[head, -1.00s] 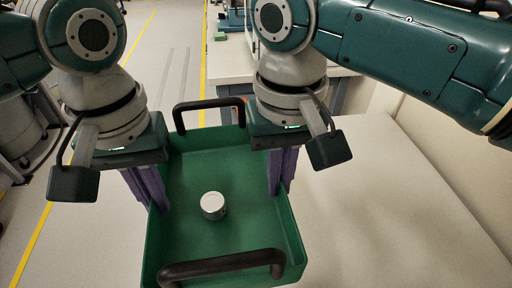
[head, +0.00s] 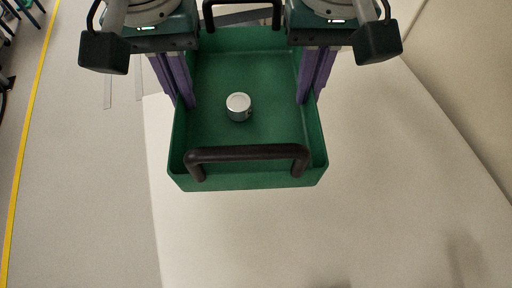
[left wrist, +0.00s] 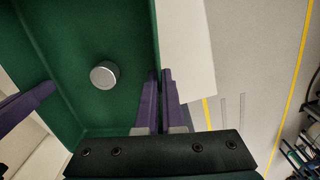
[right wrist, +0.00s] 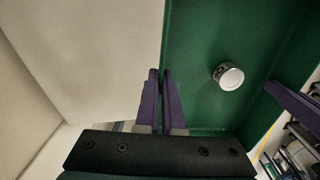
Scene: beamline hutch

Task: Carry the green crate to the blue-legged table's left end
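The green crate (head: 252,182) is open-topped with a black handle at each end, and it also shows in the left wrist view (left wrist: 110,40) and the right wrist view (right wrist: 210,110). A small silver cylinder (head: 238,106) stands inside it. My left gripper (head: 190,104) is shut on the crate's left side wall, with its purple fingers on both faces of it. My right gripper (head: 304,102) is shut on the right side wall in the same way. The crate looks level over a pale tabletop (head: 235,240). I cannot tell whether it touches the top. No table legs show.
The tabletop is clear in front of the crate and to its right, up to a pale wall (head: 465,70). Its left edge runs close to the crate's left side. Beyond that is grey floor with a yellow line (head: 28,140). Dark shadows lie at the lower right.

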